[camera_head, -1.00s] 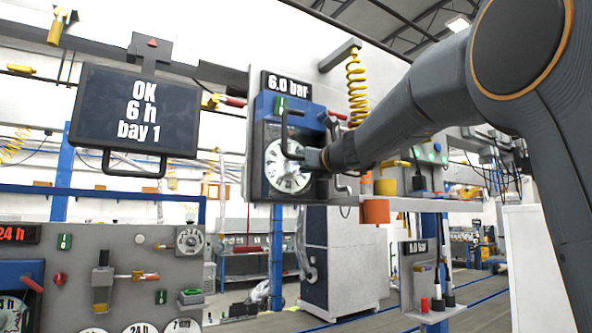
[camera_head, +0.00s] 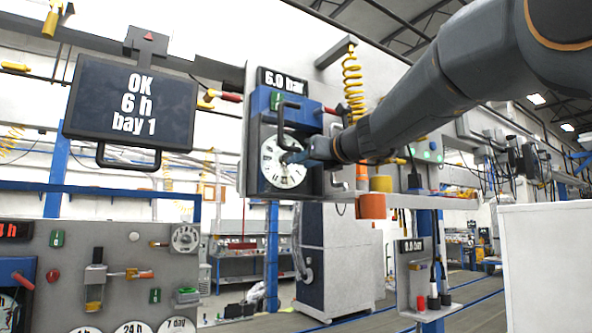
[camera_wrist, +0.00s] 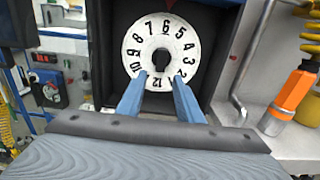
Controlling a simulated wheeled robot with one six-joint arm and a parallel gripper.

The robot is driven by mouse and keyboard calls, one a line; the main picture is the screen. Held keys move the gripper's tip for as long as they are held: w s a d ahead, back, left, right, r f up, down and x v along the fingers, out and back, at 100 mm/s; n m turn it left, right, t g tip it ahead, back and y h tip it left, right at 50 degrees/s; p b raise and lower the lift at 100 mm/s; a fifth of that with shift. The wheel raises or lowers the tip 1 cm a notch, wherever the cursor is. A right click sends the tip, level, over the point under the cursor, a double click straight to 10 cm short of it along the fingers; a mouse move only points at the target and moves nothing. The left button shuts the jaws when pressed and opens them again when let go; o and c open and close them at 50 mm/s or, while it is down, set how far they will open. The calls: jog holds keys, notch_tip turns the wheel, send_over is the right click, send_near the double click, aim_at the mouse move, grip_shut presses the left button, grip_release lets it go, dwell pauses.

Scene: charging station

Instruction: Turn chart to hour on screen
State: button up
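The hanging screen (camera_head: 130,103) at the upper left reads "OK 6 h bay 1". The chart (camera_head: 283,165) is a round white disc with black numbers in a dark and blue recorder housing (camera_head: 268,104), under a "6.0 bar" display. In the wrist view the chart (camera_wrist: 160,30) has 6 near the top and 12 near the bottom. My gripper (camera_head: 305,155) is at the chart's face. In the wrist view my gripper (camera_wrist: 161,80) has its two blue fingers apart, just below the centre hub (camera_wrist: 161,58). I cannot tell whether the fingertips touch the disc or hub.
An orange and a yellow cup (camera_head: 381,183) sit to the right. An orange-ended tool (camera_wrist: 295,90) shows at the right of the wrist view. A panel with more dials (camera_head: 120,260) is at lower left.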

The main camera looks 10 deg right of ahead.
jog(key=v, duration=0.2)
jog(key=shift+s+b, duration=0.25)
jog(key=shift+b, duration=0.05)
jog(key=s+f+n+g+h+b, duration=0.1)
jog(key=s+f+n+g, duration=0.3)
jog(key=f, duration=1.1)
jog(key=f+n+g+h, duration=0.15)
jog(key=f+n, duration=0.45)
jog(key=f, duration=0.8)
jog(key=s+f+n+g+h+b, duration=0.1)
jog(key=s+f+n+g, duration=0.3)
jog(key=f, duration=1.1)
jog(key=s+d+f+n+g+h+b, duration=0.1)
jog(key=s+f+n+g, duration=0.1)
jog(key=s+f+n, duration=0.6)
jog(key=s+d+f+n+g+h+b, duration=0.1)
jog(key=s+f+n, duration=0.8)
jog(key=f, duration=0.9)
jog(key=s+g+h, duration=0.1)
jog(key=s+g, duration=0.1)
jog(key=s, duration=0.1)
jog(key=shift+s+d+n+g, duration=0.15)
jog(key=shift+d+n+g, duration=0.15)
jog(key=shift+d+g, duration=0.1)
